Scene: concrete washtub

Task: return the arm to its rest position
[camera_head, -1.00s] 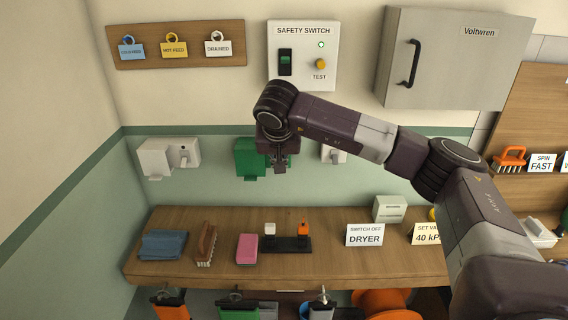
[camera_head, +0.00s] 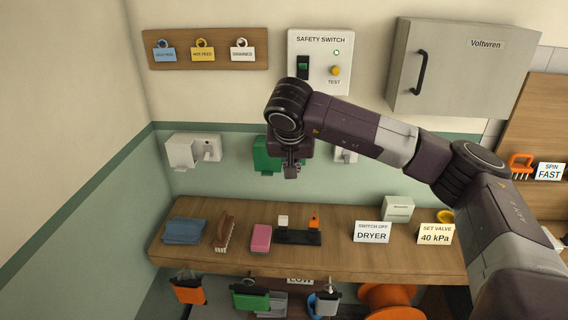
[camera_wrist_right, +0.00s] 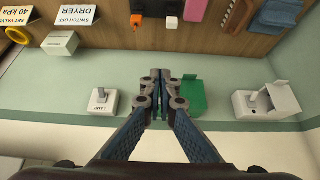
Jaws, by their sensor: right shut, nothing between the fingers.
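My right arm comes in from the lower right in the head view, and its gripper (camera_head: 291,170) points downward in front of the green wall box (camera_head: 266,156). In the right wrist view the two fingers (camera_wrist_right: 160,75) are together at their tips with nothing between them. The green box (camera_wrist_right: 193,96) shows just beside the fingers there. The head view does not show whether the gripper touches it. My left gripper is not in view.
A wooden shelf (camera_head: 200,262) below holds a blue cloth (camera_head: 185,231), a brush (camera_head: 224,232), a pink sponge (camera_head: 261,237) and sign cards. The safety switch panel (camera_head: 319,75) and a grey cabinet (camera_head: 459,75) are on the wall above.

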